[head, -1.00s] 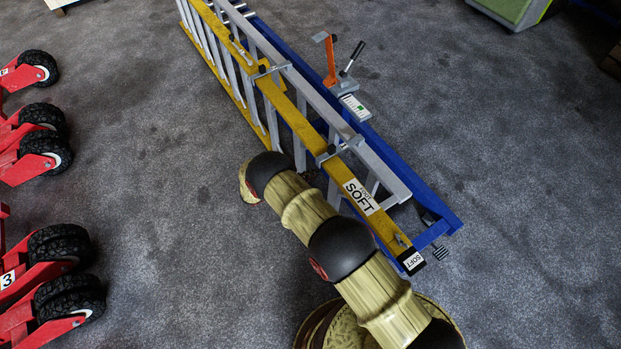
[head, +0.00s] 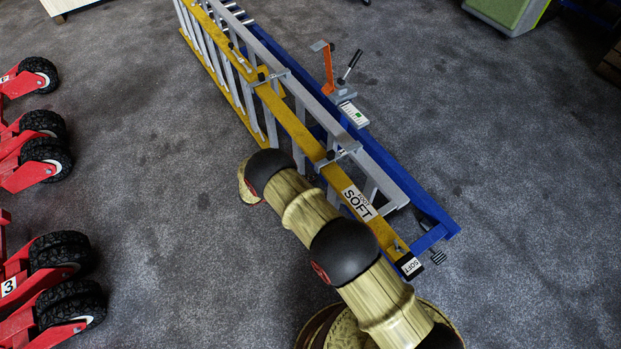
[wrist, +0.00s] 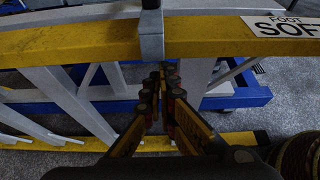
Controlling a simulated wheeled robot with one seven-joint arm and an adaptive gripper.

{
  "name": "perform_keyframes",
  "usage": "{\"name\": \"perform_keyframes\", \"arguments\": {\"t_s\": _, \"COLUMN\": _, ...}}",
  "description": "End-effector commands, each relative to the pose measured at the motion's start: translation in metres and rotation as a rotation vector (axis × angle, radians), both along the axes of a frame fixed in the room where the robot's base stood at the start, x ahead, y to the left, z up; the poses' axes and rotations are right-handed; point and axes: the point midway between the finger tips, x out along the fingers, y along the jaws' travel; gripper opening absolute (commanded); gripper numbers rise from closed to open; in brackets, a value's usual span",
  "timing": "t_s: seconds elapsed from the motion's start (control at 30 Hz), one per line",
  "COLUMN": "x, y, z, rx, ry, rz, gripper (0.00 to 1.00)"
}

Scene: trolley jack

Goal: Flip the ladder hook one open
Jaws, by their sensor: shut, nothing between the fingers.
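A yellow and grey ladder (head: 294,124) lies on its side on a blue frame (head: 385,170). Two grey hooks cross its rails, a nearer one (head: 337,158) and a farther one (head: 268,77). I cannot tell by label which is hook one. In the wrist view, a grey hook (wrist: 152,40) lies over the yellow rail (wrist: 90,44), its end hanging down the near face. My gripper (wrist: 162,74) is shut and empty, its fingertips just below and slightly right of that hook end. Whether they touch it is unclear. The head view hides my gripper behind my arm.
An orange bracket (head: 328,68) and a black-handled lever (head: 350,66) stand on the blue frame's right side. Red wheeled jacks (head: 40,165) line the left. A green box (head: 508,12) is at the back right. Grey carpet between is clear.

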Motion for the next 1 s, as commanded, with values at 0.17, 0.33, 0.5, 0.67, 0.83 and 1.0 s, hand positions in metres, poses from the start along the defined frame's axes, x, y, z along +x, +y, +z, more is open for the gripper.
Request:
{"name": "perform_keyframes", "arguments": {"t_s": 0.17, "x": 0.001, "y": 0.001, "z": 0.027, "rx": 0.063, "ry": 0.035, "rz": -0.002, "gripper": 0.00}}
{"name": "perform_keyframes", "arguments": {"t_s": 0.33, "x": 0.003, "y": -0.001, "z": 0.061, "rx": 0.166, "ry": 0.105, "rz": -0.003, "gripper": 0.00}}
{"name": "perform_keyframes", "arguments": {"t_s": 0.5, "x": 0.007, "y": -0.008, "z": 0.095, "rx": 0.289, "ry": 0.187, "rz": -0.005, "gripper": 0.00}}
{"name": "perform_keyframes", "arguments": {"t_s": 0.67, "x": 0.013, "y": -0.017, "z": 0.124, "rx": 0.400, "ry": 0.262, "rz": -0.007, "gripper": 0.00}}
{"name": "perform_keyframes", "arguments": {"t_s": 0.83, "x": 0.021, "y": -0.030, "z": 0.152, "rx": 0.513, "ry": 0.337, "rz": -0.008, "gripper": 0.00}}
{"name": "perform_keyframes", "arguments": {"t_s": 1.0, "x": 0.029, "y": -0.042, "z": 0.172, "rx": 0.610, "ry": 0.401, "rz": -0.008, "gripper": 0.00}}
